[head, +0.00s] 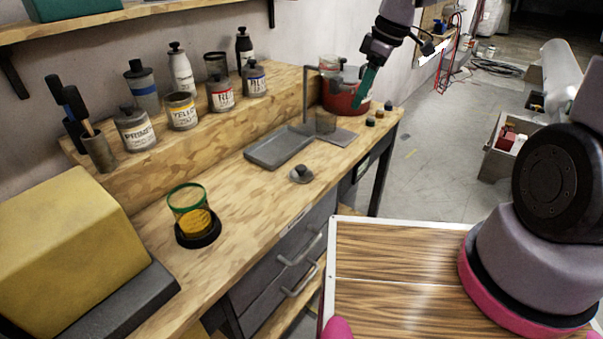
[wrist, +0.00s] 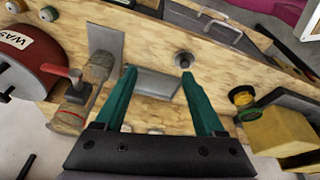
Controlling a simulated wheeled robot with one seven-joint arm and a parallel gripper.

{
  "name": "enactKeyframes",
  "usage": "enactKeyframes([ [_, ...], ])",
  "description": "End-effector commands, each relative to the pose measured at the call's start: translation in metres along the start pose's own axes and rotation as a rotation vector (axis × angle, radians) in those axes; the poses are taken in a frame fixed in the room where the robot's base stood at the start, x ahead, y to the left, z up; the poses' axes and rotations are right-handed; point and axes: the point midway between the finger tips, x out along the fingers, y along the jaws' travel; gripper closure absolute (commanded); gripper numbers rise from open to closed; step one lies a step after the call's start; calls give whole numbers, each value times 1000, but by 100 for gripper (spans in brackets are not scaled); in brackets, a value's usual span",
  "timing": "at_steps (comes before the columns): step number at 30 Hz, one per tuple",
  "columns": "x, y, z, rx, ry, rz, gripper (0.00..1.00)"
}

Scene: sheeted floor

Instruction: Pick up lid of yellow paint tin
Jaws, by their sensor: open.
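The yellow paint tin (head: 183,112) stands on the raised back step of the bench, its top showing no knobbed lid. A small grey lid with a dark knob (head: 301,174) lies on the bench top in front of the grey tray; I cannot tell from any marking which tin it fits. It also shows in the wrist view (wrist: 183,60), just beyond the right fingertip. My gripper (head: 363,97) is above the far end of the bench, in front of the red pot. In the wrist view its teal fingers (wrist: 157,76) are spread apart with nothing held between them.
Primer (head: 135,130), red (head: 221,97) and blue (head: 255,82) tins share the step with bottles behind. A grey tray (head: 277,148), an upright stand (head: 306,95) and the red pot (head: 345,97) occupy the far end. A green-rimmed cup (head: 187,199) stands nearer. Bench around the lid is clear.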

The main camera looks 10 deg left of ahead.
Motion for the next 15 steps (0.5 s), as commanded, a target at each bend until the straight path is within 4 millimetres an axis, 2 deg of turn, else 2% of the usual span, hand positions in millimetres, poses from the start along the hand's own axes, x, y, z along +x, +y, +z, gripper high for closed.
enactKeyframes([
  [1,22,-8,-9,-88,7,-49,29],
  [6,74,-34,-36,-358,61,-156,29],
  [9,91,-46,-46,-455,91,-192,29],
  [15,110,-57,-54,-522,116,-217,29],
])
